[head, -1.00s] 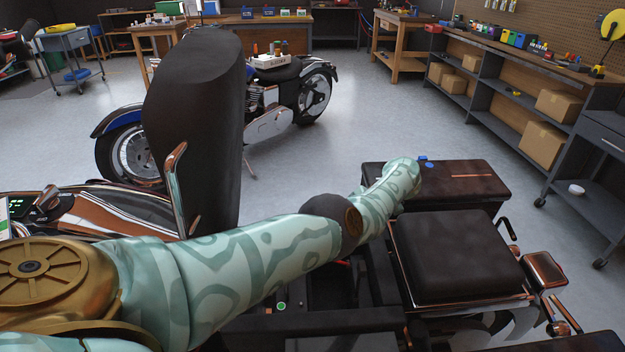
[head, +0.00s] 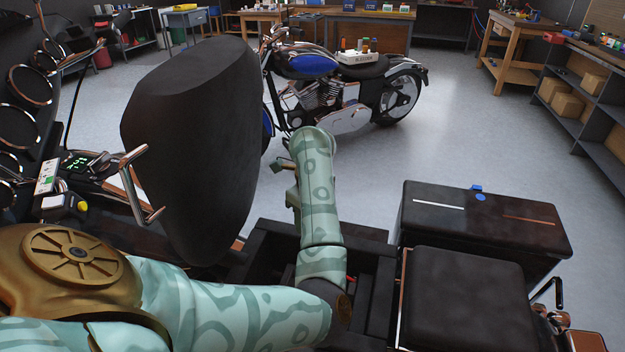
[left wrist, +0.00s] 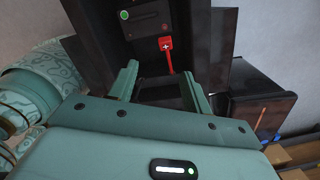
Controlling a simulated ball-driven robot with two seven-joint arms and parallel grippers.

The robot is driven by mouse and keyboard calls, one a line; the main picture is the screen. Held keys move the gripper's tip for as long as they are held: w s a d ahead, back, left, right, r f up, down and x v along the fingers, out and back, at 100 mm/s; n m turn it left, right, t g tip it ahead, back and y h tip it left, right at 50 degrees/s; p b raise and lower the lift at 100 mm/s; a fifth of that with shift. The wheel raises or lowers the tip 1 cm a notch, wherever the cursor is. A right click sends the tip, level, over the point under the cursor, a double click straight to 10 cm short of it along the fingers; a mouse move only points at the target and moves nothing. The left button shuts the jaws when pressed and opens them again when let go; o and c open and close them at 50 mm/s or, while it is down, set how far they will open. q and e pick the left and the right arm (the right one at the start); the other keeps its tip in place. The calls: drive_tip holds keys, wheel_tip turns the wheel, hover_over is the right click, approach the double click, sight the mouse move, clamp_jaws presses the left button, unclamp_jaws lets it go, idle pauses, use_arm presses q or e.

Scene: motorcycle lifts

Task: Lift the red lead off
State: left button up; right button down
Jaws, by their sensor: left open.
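In the left wrist view the red lead (left wrist: 166,44) shows as a red clamp or cap with a white plus sign, and a red cable runs down from it. It sits against a dark box (left wrist: 148,20) with a green round light, inside a dark bay. My left gripper (left wrist: 163,86) is open and empty, its two green fingers on either side below the red lead, apart from it. In the head view my left arm reaches forward over the bay, and the fingertips are not clear there. A small bit of red (head: 364,278) shows in the bay. My right gripper is not in view.
A tall black backrest (head: 190,140) stands left of my arm. A black pannier (head: 480,225) and a black seat (head: 465,295) lie to the right. Dark bay walls surround the red lead. Another motorcycle (head: 345,85) stands behind, with open floor around it.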

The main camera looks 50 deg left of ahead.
use_arm(q)
drive_tip(key=f+n+b, duration=0.1)
drive_tip(key=f+b, duration=0.2)
drive_tip(key=f, duration=0.1)
drive_tip(key=w+f+n+b, duration=0.1)
drive_tip(key=f+n+b, duration=0.1)
drive_tip(key=f, duration=0.3)
drive_tip(key=f+n+b, duration=0.2)
drive_tip(key=f+b, duration=0.2)
drive_tip(key=shift+w+a+f+t, duration=0.2)
drive_tip(key=shift+a+f+t, duration=0.1)
drive_tip(key=shift+f+t, duration=0.1)
drive_tip(key=shift+f+b, duration=0.4)
drive_tip(key=shift+b, duration=0.1)
drive_tip(key=shift+w+f, duration=0.15)
drive_tip(key=shift+f, duration=0.15)
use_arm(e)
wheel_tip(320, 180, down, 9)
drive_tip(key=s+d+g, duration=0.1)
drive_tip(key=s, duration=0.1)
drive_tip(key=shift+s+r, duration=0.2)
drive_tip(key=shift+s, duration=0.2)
use_arm(q)
drive_tip(key=shift+r, duration=0.1)
clamp_jaws()
drive_tip(key=shift+a, duration=0.1)
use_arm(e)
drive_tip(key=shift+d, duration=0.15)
